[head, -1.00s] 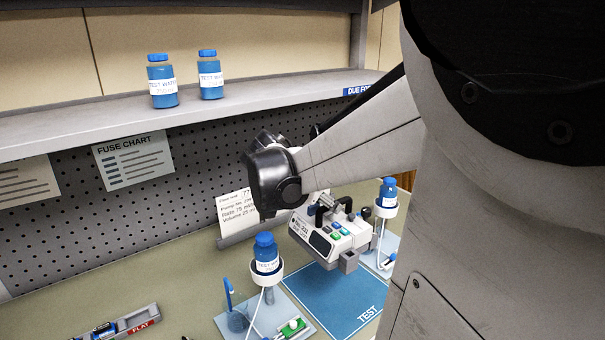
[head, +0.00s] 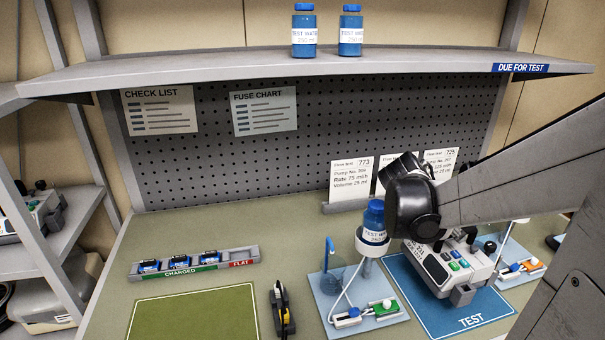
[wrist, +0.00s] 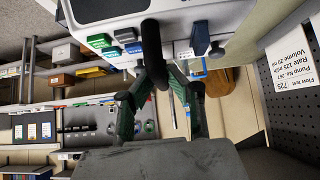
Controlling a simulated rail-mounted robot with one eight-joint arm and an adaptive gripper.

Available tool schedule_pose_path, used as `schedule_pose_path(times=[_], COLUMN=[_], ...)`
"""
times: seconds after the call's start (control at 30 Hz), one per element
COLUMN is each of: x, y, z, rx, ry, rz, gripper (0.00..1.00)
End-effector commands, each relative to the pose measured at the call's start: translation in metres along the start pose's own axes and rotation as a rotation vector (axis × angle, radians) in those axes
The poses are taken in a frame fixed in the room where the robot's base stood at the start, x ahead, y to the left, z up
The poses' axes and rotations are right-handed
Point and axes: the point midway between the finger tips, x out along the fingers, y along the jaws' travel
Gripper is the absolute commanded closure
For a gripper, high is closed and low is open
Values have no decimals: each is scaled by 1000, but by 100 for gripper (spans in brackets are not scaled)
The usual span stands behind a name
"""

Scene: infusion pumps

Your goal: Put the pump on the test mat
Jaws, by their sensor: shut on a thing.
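The pump (head: 447,268), a pale box with a dark handle and green and blue buttons, is over the blue test mat (head: 415,303) in the head view. It hides part of the mat, and I cannot tell whether it touches it. In the wrist view the pump (wrist: 210,22) fills the top, and my gripper (wrist: 160,85) is shut on its dark handle (wrist: 151,45). In the head view my black wrist covers the fingers and part of the pump's top.
A test stand (head: 370,319) with a blue bottle (head: 375,222) is close left of the mat. Another stand (head: 520,268) is to the right. A green mat (head: 195,315), a black-and-yellow tool (head: 283,309) and a battery tray (head: 195,265) lie left. A shelf (head: 300,66) overhangs the back.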

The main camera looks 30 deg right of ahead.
Motion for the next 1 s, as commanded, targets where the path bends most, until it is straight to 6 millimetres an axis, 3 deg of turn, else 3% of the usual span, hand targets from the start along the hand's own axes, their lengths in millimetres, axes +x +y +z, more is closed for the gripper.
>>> schedule_pose_path(times=[0.5, 0.93, 0.97, 1.0], x=[32, 35, 35, 34], y=[-2, -2, -2, -2], z=[30, 33, 33, 33], rx=[0, 0, 1, 1], ry=[1, 1, 0, 0], rz=[0, 0, 0, 0], gripper=[100, 100, 82, 76])
